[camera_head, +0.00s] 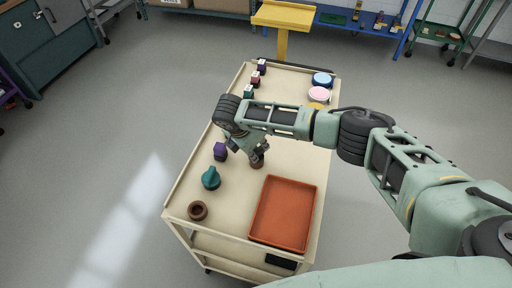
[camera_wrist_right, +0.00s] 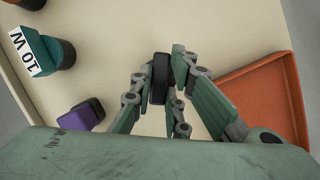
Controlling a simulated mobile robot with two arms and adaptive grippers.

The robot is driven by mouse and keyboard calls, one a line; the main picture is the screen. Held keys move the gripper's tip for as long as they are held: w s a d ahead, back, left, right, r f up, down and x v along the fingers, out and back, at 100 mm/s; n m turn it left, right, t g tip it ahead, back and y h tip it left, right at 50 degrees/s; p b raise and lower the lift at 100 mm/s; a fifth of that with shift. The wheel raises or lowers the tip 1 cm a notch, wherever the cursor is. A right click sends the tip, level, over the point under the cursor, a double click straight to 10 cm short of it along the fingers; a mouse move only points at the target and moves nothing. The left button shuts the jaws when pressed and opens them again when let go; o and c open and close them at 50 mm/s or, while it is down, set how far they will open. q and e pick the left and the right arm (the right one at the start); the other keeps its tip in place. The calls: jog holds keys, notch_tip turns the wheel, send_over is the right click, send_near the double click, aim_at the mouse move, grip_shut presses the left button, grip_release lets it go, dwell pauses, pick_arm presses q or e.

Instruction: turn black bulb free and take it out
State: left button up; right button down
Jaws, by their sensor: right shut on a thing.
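My right gripper (camera_head: 258,152) reaches down over the middle of the cart. Its fingers are shut on the black bulb (camera_wrist_right: 160,78), which shows as a narrow dark shape between the fingertips in the wrist view. In the head view the fingers mostly hide the bulb. A brown round socket (camera_head: 257,164) shows right below the fingertips. I cannot tell whether the bulb still sits in it or is clear of it. My left gripper is not in view.
An orange tray (camera_head: 283,238) lies front right on the cart. Left of the gripper stand a purple block (camera_head: 220,151), a teal bulb (camera_head: 211,178) and an empty brown socket (camera_head: 198,211). Small labelled boxes (camera_head: 249,92) and round coloured items (camera_head: 322,79) stand farther back.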

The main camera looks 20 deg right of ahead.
jog(key=shift+f, duration=0.15)
jog(key=c, duration=1.6)
grip_release()
